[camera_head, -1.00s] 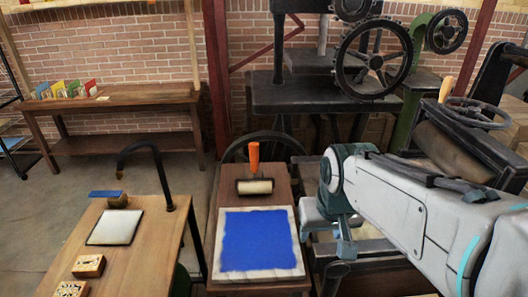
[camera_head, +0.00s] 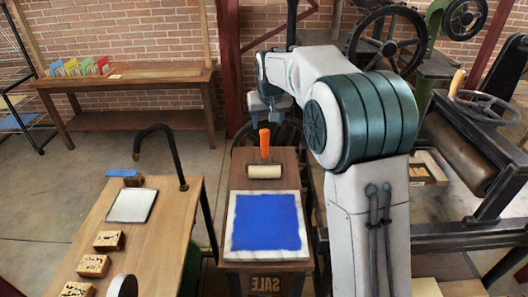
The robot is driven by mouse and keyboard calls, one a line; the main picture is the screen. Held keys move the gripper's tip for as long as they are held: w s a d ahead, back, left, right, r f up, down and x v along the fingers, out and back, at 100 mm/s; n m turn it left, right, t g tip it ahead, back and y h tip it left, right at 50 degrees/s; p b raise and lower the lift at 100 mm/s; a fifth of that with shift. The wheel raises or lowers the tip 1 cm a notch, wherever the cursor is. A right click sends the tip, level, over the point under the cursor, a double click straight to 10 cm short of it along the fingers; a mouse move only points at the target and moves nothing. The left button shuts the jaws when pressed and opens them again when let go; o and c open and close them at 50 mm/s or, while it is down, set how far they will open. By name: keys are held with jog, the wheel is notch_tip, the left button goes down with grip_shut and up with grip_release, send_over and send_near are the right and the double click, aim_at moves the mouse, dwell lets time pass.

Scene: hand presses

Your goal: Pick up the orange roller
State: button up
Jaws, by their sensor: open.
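The orange roller is a brayer with an orange handle (camera_head: 264,140) standing up and a cream cylinder (camera_head: 264,171) at its base. It rests on the narrow wooden stand (camera_head: 240,166), just behind a white slab with a blue ink patch (camera_head: 265,222). My gripper (camera_head: 267,115) is small in the head view, just above and behind the top of the orange handle. It is open and appears empty. Whether its fingers touch the handle cannot be told.
A wooden table (camera_head: 148,241) at left holds several carved blocks (camera_head: 94,265), a white pad (camera_head: 132,206) and a black curved bar (camera_head: 172,150). A press with a large handwheel (camera_head: 386,40) stands behind my arm. A roller press (camera_head: 460,150) is at right. Floor shows at left.

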aim_at(264, 139)
jog(key=p+x, duration=0.1)
jog(key=x, duration=0.5)
jog(key=shift+w+f, duration=0.1)
jog(key=shift+f, duration=0.25)
jog(key=p+x, duration=0.1)
jog(key=x, duration=0.1)
jog(key=p+x, duration=0.1)
jog(key=x, duration=0.1)
jog(key=shift+w+a, duration=0.15)
jog(key=shift+w, duration=0.2)
jog(key=shift+w+f, duration=0.2)
jog(key=shift+f, duration=0.3)
jog(key=c, duration=1)
